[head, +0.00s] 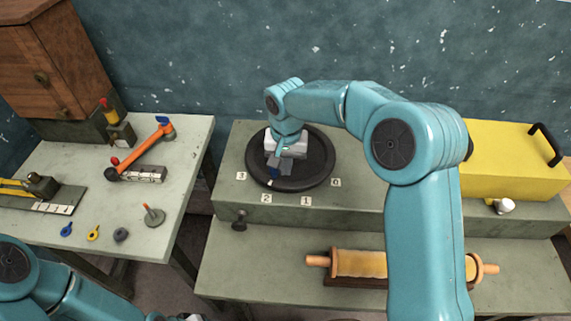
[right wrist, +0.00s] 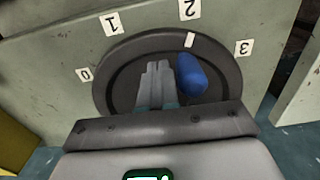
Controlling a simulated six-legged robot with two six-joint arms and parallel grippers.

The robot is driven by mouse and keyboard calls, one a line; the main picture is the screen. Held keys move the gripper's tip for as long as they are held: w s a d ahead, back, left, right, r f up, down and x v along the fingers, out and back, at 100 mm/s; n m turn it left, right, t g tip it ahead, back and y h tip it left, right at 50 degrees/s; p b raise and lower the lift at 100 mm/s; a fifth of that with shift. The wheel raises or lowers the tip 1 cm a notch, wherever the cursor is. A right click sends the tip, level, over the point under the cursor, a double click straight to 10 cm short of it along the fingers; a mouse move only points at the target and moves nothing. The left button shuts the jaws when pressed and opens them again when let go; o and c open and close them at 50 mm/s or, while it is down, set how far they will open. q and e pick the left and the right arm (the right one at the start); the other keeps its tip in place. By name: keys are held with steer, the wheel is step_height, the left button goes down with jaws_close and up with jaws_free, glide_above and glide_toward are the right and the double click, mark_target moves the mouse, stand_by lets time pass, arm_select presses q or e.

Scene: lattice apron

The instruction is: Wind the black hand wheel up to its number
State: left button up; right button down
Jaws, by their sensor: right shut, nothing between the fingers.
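The black hand wheel (head: 326,160) lies flat on the grey-green cabinet top, and its rim shows in the right wrist view (right wrist: 108,93). A blue knob (right wrist: 191,77) stands on it. A white mark (right wrist: 189,40) on the rim points close to the label 2 (right wrist: 187,9). The labels 3 (right wrist: 244,48), 1 (right wrist: 111,23) and 0 (right wrist: 85,74) sit around the wheel. My right gripper (right wrist: 157,68) is shut and empty over the wheel, its fingers beside the knob; I cannot tell whether they touch it.
A yellow box (head: 510,160) with a black handle stands right of the wheel. A roller with wooden handles (head: 360,263) lies on the lower front shelf. A gap separates table and cabinet.

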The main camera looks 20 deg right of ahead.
steer(key=shift+s+d+b, duration=0.6)
steer(key=shift+s+d, duration=0.35)
steer(key=shift+s, duration=0.05)
step_height(320, 180, up, 8)
steer(key=p, duration=0.6)
stand_by(0.4)
